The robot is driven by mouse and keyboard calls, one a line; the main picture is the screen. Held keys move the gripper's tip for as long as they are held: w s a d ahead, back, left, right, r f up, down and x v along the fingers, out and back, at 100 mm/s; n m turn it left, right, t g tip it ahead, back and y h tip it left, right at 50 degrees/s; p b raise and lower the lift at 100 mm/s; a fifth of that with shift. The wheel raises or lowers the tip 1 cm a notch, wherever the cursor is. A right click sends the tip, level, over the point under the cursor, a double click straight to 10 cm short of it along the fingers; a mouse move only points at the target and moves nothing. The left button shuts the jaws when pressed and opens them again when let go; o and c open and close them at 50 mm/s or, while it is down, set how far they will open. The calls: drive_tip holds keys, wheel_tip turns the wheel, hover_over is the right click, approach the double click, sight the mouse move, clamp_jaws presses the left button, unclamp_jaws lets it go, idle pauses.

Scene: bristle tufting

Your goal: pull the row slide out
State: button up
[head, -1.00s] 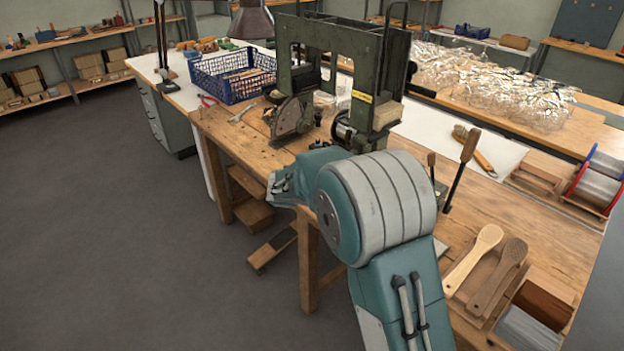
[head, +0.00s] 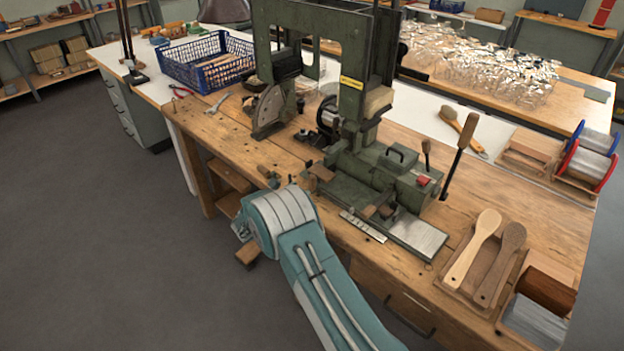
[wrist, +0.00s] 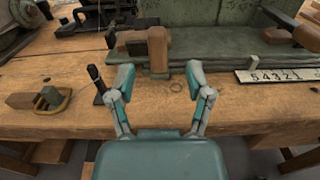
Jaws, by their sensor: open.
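The green tufting machine (head: 385,165) stands on the wooden bench. On its low front bed are a wooden handle (head: 322,172) and, further right, another brown handle (head: 380,208); I cannot tell for sure which belongs to the row slide. A white number strip (head: 363,226) lies along the front, and its digits show in the wrist view (wrist: 280,75). In the wrist view my gripper (wrist: 159,74) is open and empty, its fingers pointing at the left wooden handle (wrist: 158,50), which stands just beyond and between the tips. In the head view my arm hides most of the gripper.
A black-handled lever (wrist: 97,78) stands close left of my left finger, and a small wooden holder (wrist: 45,100) lies further left. Brush blanks (head: 473,250) and wire spools (head: 590,160) are on the right. A blue basket (head: 207,62) is at the back left. Floor before the bench is clear.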

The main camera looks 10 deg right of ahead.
sight(309, 181)
drive_tip(key=x, duration=0.4)
drive_tip(key=shift+w+d, duration=0.1)
drive_tip(key=shift+w, duration=0.1)
drive_tip(key=shift+w+d, duration=0.4)
drive_tip(key=shift+w, duration=0.1)
drive_tip(key=shift+w+d, duration=0.15)
drive_tip(key=shift+d, duration=0.35)
drive_tip(key=shift+a, duration=0.15)
clamp_jaws()
